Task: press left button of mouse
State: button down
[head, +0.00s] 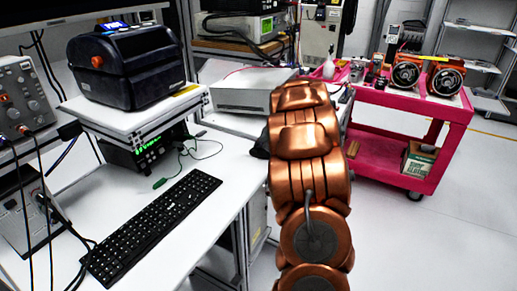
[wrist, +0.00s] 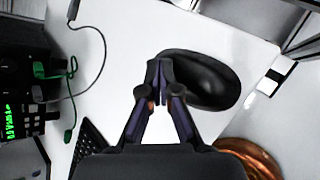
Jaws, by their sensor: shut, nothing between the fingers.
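The black mouse (wrist: 205,78) lies on the white desk in the wrist view, just beyond and to the right of my gripper's tips. My gripper (wrist: 159,66) is shut and empty, with its tips overlapping the mouse's left end in the picture. I cannot tell whether they touch it. In the head view only a dark bit of the mouse (head: 259,152) shows beside my copper-coloured arm, which hides the rest and my gripper.
A black keyboard (head: 152,227) lies on the white desk (head: 115,190). A green-tipped cable (wrist: 70,125) lies left of my gripper. A black printer (head: 127,65) stands on a raised shelf. A pink cart (head: 445,107) stands to the right.

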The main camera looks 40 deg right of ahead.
jog(key=shift+r, duration=0.1)
jog(key=shift+r+p, duration=0.85)
notch_tip(320, 180, up, 5)
jog(key=p, duration=0.4)
dwell(0.9)
